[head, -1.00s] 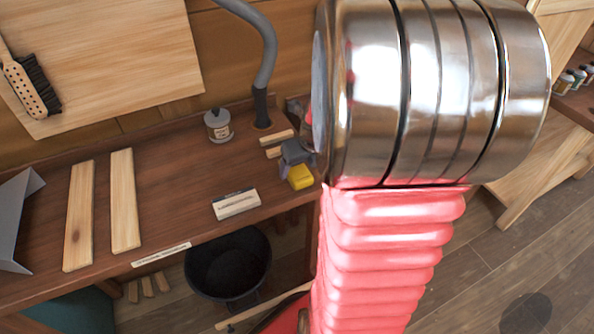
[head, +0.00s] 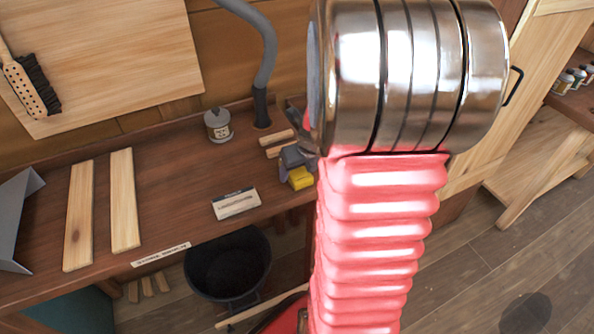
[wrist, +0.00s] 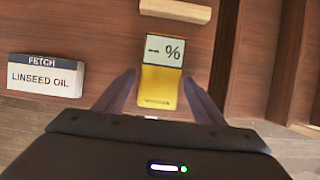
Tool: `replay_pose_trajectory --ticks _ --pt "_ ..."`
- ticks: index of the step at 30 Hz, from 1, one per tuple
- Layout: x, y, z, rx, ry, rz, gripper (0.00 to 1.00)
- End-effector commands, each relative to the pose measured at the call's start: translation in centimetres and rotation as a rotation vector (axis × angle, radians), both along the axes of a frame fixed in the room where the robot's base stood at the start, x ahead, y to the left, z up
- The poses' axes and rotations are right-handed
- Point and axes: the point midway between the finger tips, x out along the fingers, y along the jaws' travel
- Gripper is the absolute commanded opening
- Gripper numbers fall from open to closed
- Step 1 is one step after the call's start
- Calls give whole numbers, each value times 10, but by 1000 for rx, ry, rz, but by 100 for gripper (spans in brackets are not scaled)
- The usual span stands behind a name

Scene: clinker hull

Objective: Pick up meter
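The meter (wrist: 162,83) is a small yellow block with a pale display reading "- %". In the wrist view it lies just ahead of my gripper (wrist: 158,77), with one dark finger on each side. The fingers are open, and gaps show between them and the meter. In the head view the yellow meter (head: 301,178) is at the right part of the bench, partly hidden by a grey shape that I cannot clearly identify. My metal and red arm hides much of the area to its right.
A "Fetch linseed oil" card (wrist: 45,76) lies left of the meter, and a wood block (wrist: 176,10) lies beyond it. On the bench (head: 175,185) stand a small jar (head: 218,125) and a grey hose (head: 262,75). A black bucket (head: 228,285) is below the front edge.

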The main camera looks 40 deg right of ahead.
Motion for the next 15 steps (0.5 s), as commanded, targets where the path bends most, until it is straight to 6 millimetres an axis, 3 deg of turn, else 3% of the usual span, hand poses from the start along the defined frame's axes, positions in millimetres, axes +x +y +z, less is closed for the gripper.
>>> replay_pose_trajectory --ticks 15 --pt "0 0 0 0 0 0 27"
